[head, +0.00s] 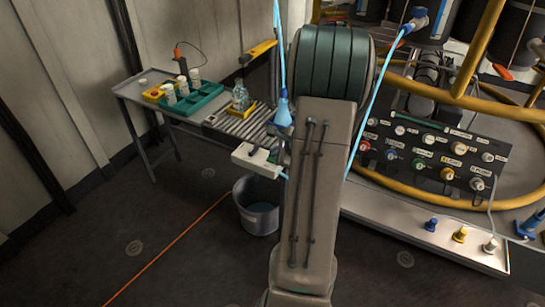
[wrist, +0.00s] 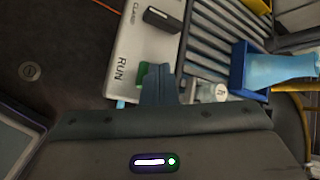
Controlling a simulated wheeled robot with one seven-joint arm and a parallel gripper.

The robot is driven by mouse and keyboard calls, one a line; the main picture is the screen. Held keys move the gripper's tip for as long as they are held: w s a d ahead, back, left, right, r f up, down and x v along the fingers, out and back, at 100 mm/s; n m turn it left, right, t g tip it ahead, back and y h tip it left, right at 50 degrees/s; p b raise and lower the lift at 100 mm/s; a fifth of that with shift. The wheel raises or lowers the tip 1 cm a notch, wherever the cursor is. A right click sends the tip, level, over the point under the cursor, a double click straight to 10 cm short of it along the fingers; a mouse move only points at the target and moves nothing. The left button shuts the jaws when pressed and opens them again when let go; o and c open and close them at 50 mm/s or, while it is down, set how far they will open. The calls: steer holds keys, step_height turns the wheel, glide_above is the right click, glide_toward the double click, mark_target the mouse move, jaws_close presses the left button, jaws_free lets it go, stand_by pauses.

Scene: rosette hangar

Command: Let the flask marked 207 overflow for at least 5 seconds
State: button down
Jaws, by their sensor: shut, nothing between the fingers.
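A light-blue conical flask (head: 284,112) stands beside the roller rack, with a pale blue hose above it. The wrist view shows a light-blue vessel (wrist: 280,68) in a blue holder (wrist: 240,68), probably the same flask. I cannot read 207 on it. A white control box (head: 257,158) sits at the rack's near end. In the wrist view this box (wrist: 140,50) carries the words RUN and CLAMP, a green button (wrist: 146,72) and a dark switch (wrist: 163,19). My gripper (wrist: 158,75) is shut and empty, its fingertips over the box beside the green button; contact cannot be told. My arm hides it in the head view.
A grey bucket (head: 257,207) stands on the floor below the box. The side table (head: 140,97) holds a green tray (head: 195,98) with white jars and a clear bottle (head: 240,97). A valve panel (head: 435,155) and yellow pipes crowd the right. The floor at front left is clear.

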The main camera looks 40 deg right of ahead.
steer(key=shift+r, duration=0.1)
stand_by(0.3)
steer(key=shift+r+p, duration=0.55)
steer(key=shift+r, duration=0.25)
steer(key=shift+r+p, duration=1.9)
steer(key=shift+r, duration=0.65)
